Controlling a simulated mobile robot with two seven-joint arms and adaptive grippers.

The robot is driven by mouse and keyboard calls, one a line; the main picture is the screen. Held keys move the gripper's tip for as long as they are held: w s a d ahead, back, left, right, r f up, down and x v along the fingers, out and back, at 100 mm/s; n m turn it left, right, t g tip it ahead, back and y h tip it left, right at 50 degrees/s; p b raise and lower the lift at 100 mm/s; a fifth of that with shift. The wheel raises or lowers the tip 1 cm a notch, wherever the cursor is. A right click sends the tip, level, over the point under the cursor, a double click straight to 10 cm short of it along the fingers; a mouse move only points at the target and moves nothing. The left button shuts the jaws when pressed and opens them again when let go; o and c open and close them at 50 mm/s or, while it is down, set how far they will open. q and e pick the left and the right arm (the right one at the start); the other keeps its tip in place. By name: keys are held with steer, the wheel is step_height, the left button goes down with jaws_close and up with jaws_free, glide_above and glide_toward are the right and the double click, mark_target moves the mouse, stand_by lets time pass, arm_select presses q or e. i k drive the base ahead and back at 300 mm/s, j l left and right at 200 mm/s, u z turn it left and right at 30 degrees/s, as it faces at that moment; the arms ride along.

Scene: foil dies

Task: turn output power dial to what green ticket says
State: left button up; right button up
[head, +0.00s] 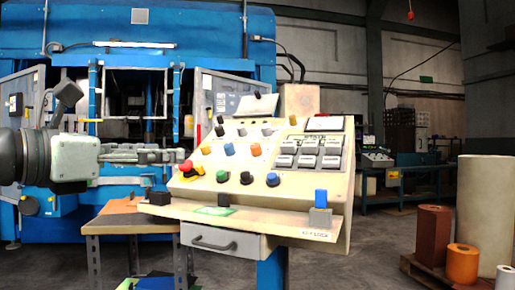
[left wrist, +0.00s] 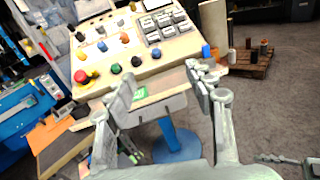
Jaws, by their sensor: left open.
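A cream control panel (head: 330,185) slopes up in front of me. Green (head: 222,176), black (head: 247,178) and blue (head: 272,179) knobs line its lower edge; blue and orange knobs sit above. Labels are too small to read, so I cannot tell which is the output power dial. A green ticket (head: 220,211) lies flat on the ledge, its writing unreadable; it also shows in the left wrist view (left wrist: 140,93). My left gripper (head: 182,155) is open and empty, left of the panel near the red button. Its spread fingers show in the left wrist view (left wrist: 160,84). My right gripper is not seen.
A red mushroom button (head: 187,167) sits at the panel's left edge. A black block (head: 159,198) and a grey block with blue top (head: 320,212) stand on the ledge. A drawer (head: 225,243) is below. Rolls on a pallet (head: 440,270) stand right.

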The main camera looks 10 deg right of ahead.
mark_target(256, 150)
steer(key=i+l, duration=0.3)
steer(key=i, duration=0.2)
steer(key=i+l, duration=0.3)
steer(key=i, duration=0.2)
steer(key=i+l, duration=0.35)
steer(key=i, duration=0.1)
